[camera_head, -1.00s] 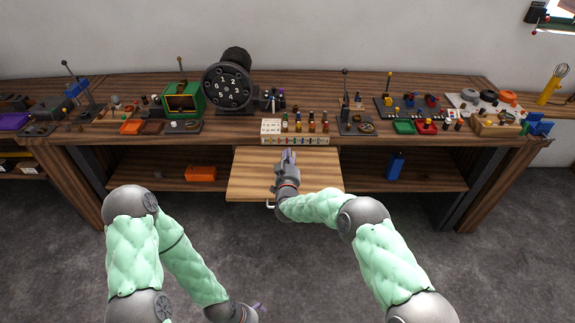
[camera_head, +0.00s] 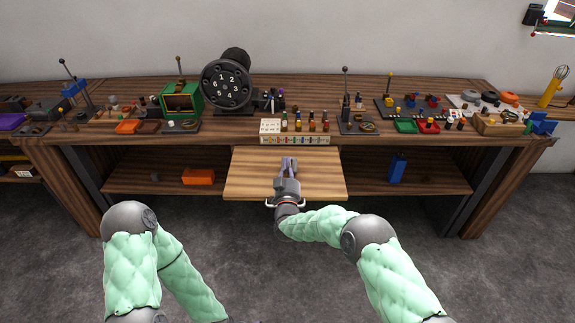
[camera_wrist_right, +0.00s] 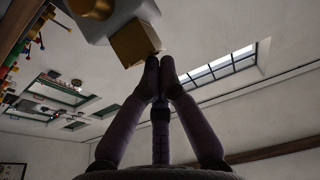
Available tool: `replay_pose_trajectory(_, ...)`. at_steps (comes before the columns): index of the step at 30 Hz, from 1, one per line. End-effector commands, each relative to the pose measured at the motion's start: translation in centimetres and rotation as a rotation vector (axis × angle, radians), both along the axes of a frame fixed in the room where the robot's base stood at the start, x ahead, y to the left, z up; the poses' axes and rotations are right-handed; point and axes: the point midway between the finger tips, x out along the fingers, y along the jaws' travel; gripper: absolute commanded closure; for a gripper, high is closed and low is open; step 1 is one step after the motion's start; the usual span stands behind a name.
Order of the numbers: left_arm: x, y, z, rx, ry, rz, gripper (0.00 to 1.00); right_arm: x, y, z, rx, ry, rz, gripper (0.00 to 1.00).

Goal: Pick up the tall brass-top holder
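I cannot single out the tall brass-top holder in the head view. Several small upright pieces with coloured and brass-like tops (camera_head: 312,124) stand at the middle of the bench's front edge, behind a strip with coloured marks (camera_head: 295,140). My right gripper (camera_head: 289,160) is over the pull-out board, in front of and below these pieces. In the right wrist view its fingertips (camera_wrist_right: 160,62) meet, with nothing visible between them. A brass-coloured block (camera_wrist_right: 135,42) shows just beyond the tips there; I cannot tell what it belongs to. My left gripper is below the picture's edge.
The pale pull-out board (camera_head: 245,180) is bare around my gripper. A black numbered dial (camera_head: 226,84) and a green box (camera_head: 182,100) stand left on the crowded bench. A lever post (camera_head: 345,90) stands right. The shelf below holds an orange box (camera_head: 198,177) and blue piece (camera_head: 397,168).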

Motion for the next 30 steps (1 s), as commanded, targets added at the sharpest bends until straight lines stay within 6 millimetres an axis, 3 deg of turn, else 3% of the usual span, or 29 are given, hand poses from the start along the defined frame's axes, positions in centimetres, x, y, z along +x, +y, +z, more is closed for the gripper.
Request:
replay_pose_trajectory(8, 0.0, 0.0, -0.6, 0.0, 0.0, 0.0, 0.0, 0.7, 0.0, 0.1, 0.001, -0.006, -0.001, 1.0)
replay_pose_trajectory(30, 0.0, 0.0, -4.6, 0.0, 0.0, 0.0, 0.0, 5.7, 0.0, -0.1, 0.001, -0.003, -0.001, 1.0)
